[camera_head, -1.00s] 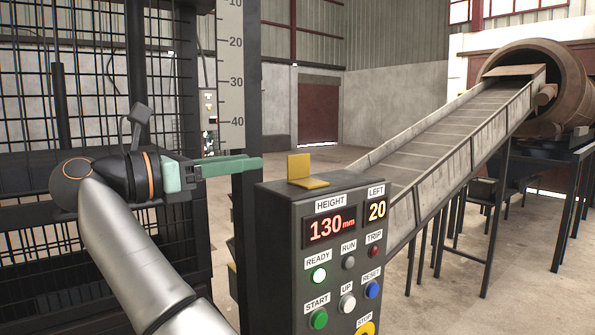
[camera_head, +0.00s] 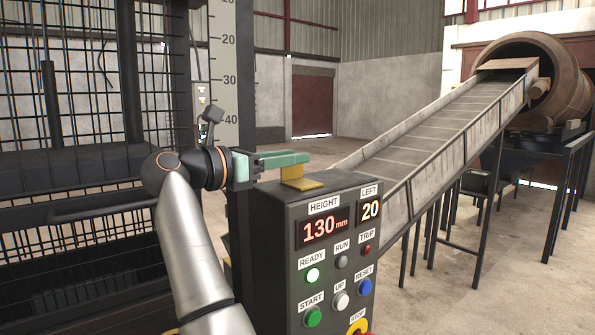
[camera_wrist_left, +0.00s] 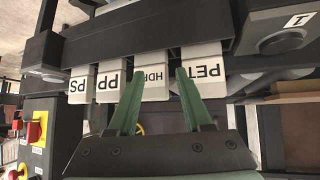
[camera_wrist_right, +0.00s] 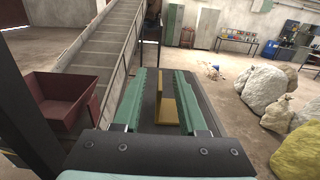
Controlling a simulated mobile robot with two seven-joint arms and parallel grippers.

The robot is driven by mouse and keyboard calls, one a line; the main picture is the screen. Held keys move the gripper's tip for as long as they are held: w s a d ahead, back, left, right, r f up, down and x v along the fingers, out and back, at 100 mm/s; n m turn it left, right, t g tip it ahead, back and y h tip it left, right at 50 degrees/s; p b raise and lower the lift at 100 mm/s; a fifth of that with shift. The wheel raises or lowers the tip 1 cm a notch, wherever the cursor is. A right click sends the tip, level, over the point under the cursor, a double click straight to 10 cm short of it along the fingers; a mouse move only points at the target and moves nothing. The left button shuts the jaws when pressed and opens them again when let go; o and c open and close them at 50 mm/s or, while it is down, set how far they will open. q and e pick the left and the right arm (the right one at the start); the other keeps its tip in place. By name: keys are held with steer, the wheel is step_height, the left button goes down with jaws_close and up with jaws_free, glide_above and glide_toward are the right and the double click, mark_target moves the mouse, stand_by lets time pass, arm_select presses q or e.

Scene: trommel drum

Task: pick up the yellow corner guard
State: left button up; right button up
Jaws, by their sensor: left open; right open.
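The yellow corner guard (camera_head: 304,183) is an L-shaped piece on top of the dark control box (camera_head: 272,235). Its flat leg lies on the box and its other leg stands up. My right gripper (camera_head: 298,160) is open, with its green fingers level with the upright leg and partly hiding it in the head view. In the right wrist view the guard (camera_wrist_right: 168,110) shows between the two open fingers, its upright leg apart from both.
The box front carries a height display (camera_head: 326,230) and several buttons. A black mesh cage (camera_head: 80,200) and a scale post (camera_head: 224,80) stand left. A conveyor (camera_head: 440,130) rises to a rusty drum (camera_head: 575,75) behind.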

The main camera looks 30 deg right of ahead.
steer(key=shift+d, duration=0.55)
steer(key=shift+a, duration=0.1)
jaws_close()
